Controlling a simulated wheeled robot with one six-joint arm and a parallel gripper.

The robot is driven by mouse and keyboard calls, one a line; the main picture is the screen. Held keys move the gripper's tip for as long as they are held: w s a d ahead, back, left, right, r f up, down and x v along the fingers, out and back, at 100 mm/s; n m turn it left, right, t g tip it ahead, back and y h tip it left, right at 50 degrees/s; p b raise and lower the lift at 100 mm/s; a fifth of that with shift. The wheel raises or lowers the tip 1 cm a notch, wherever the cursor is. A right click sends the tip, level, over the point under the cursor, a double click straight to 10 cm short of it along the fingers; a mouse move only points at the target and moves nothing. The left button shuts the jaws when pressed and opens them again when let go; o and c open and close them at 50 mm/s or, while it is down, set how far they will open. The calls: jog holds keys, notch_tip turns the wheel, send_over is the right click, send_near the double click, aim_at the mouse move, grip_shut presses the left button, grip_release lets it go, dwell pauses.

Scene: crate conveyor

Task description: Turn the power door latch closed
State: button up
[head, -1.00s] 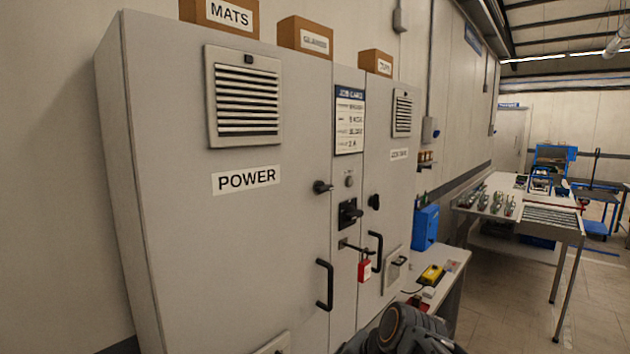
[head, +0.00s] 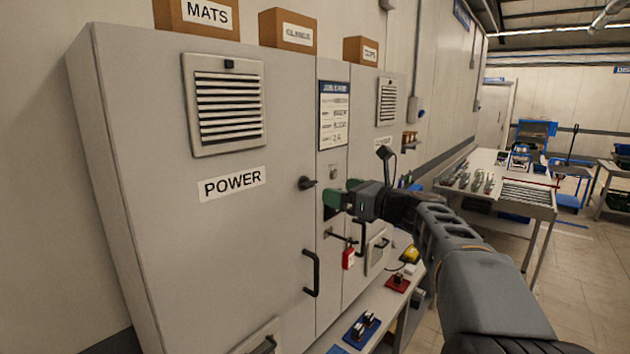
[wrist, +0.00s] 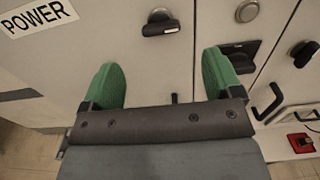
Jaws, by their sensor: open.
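The power door latch (head: 306,183) is a small dark handle on a round base, at the right edge of the grey door with the POWER label (head: 232,183). Its handle lies roughly sideways in both views. In the wrist view the latch (wrist: 160,26) is ahead, above the gap between the fingers. My gripper (head: 341,193) is open and empty, with green fingertips, in front of the cabinet to the right of the latch in the head view. The fingers (wrist: 163,76) appear apart from the latch. The gripper partly hides the middle panel's dark rotary switch (wrist: 240,57).
A black door handle (head: 312,273) sits below the latch. A red padlock (head: 348,258) hangs on the middle panel. The neighbouring door's latch (wrist: 303,52) is at the right. A table with small items (head: 397,282) stands at the cabinet's front right.

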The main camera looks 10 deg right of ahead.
aim_at(313, 184)
jog(key=p+x, duration=0.2)
jog(key=x, duration=0.6)
jog(key=shift+w+a, duration=0.15)
jog(key=shift+w, duration=0.05)
jog(key=shift+c, duration=0.3)
jog(key=c, duration=0.9)
jog(key=shift+o, duration=0.2)
jog(key=shift+f, duration=0.1)
